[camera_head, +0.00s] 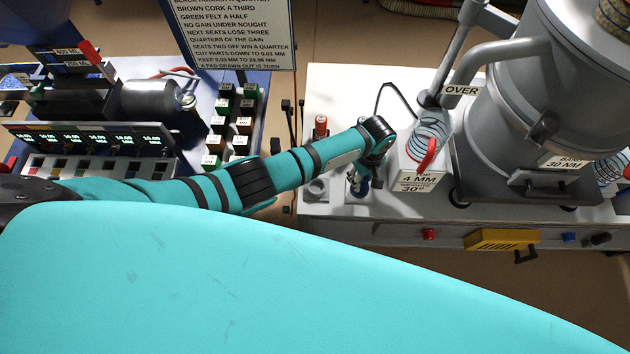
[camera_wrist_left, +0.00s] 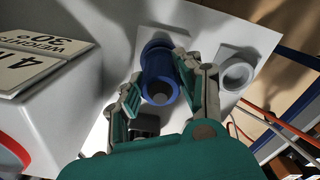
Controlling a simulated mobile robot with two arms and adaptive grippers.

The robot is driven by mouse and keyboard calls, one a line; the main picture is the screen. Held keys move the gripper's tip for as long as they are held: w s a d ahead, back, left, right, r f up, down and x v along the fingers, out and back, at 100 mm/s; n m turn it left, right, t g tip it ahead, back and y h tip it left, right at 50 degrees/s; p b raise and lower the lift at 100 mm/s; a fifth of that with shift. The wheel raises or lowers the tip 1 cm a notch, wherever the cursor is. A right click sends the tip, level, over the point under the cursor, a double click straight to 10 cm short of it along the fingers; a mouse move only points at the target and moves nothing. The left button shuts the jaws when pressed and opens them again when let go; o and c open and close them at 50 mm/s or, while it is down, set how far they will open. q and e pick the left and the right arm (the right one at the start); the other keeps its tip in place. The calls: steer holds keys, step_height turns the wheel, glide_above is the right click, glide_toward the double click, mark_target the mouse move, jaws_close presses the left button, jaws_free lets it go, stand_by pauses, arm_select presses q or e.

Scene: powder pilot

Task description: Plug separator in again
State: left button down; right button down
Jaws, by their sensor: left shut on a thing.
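My left gripper (camera_head: 357,180) reaches down over the white bench top from the left. In the left wrist view its two fingers (camera_wrist_left: 160,95) are closed around a blue cylindrical plug (camera_wrist_left: 158,62) with a dark round opening facing the camera. A small part of the blue plug shows below the gripper in the head view (camera_head: 362,191). A white round socket (camera_wrist_left: 237,73) stands beside the plug, apart from it; it also shows in the head view (camera_head: 317,190). The large grey machine (camera_head: 530,90), which may be the separator, stands at the right. My right gripper is not in view.
A white block marked 4 MM (camera_head: 417,168) with a coil and red loop stands right of my gripper. An orange-topped post (camera_head: 320,126) stands behind. A black cable (camera_head: 393,88) arches behind the gripper. A control panel (camera_head: 90,140) stands left, beyond a gap.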

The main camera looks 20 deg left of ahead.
arm_select(q)
steer(key=shift+f+b, duration=0.45)
steer(key=shift+f, duration=0.2)
steer(key=c, duration=0.8)
jaws_free()
steer(key=shift+r, duration=0.1)
steer(key=shift+c, duration=1.3)
steer(key=shift+r, duration=0.1)
step_height(320, 180, up, 7)
steer(key=p, duration=0.7)
steer(key=shift+p, duration=0.4)
steer(key=shift+s, duration=0.1)
